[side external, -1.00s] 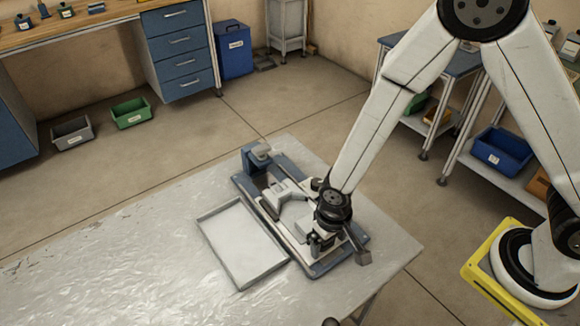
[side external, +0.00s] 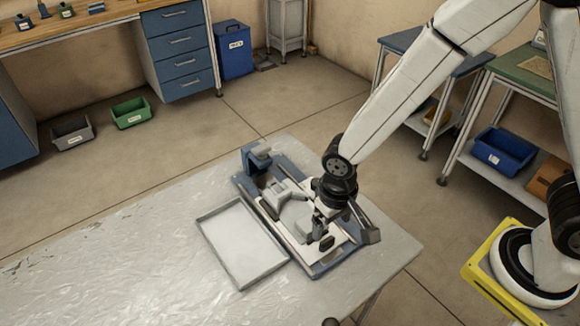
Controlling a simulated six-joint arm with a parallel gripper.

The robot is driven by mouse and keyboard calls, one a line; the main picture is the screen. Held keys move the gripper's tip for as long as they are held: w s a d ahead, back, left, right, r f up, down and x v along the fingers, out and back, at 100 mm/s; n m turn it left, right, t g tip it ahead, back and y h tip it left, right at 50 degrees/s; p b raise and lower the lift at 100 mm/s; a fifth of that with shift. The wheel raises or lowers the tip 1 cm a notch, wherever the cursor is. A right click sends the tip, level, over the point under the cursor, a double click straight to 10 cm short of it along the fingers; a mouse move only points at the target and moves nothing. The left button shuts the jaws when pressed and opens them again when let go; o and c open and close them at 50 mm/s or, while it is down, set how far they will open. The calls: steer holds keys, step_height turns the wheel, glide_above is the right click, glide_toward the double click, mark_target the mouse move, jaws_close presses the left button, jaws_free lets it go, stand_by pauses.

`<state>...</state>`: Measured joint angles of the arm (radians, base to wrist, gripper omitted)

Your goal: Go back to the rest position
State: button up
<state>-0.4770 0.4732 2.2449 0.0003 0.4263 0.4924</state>
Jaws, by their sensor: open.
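My gripper (side external: 318,236) is in the side external view, low over the right part of a blue-framed fixture (side external: 318,269) on the table. It is open. The fingers are small and dark here, and I cannot tell whether they touch the fixture. I make out nothing held between them. The fixture carries a pale plate, a grey clamp-like part (side external: 287,193) left of my gripper and a blue upright block (side external: 248,160) at its far end. My wrist hides some of the fixture's right side. No tape reel can be made out clearly.
A shallow grey tray (side external: 240,244) lies left of the fixture on the table (side external: 120,262). The table's left part is clear. A yellow-edged base (side external: 486,286) stands at the right. Shelves with a blue bin (side external: 503,150) stand behind it.

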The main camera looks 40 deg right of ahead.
steer(key=shift+r, duration=0.35)
steer(key=shift+d, duration=0.1)
steer(key=shift+d+r, duration=0.2)
steer(key=s+d+r+t, duration=0.1)
steer(key=d+r, duration=0.2)
steer(key=d, duration=0.4)
steer(key=d+r+t, duration=0.1)
steer(key=d+r, duration=0.3)
steer(key=d, duration=0.4)
steer(key=shift+s+t, duration=0.3)
steer(key=shift+s, duration=0.1)
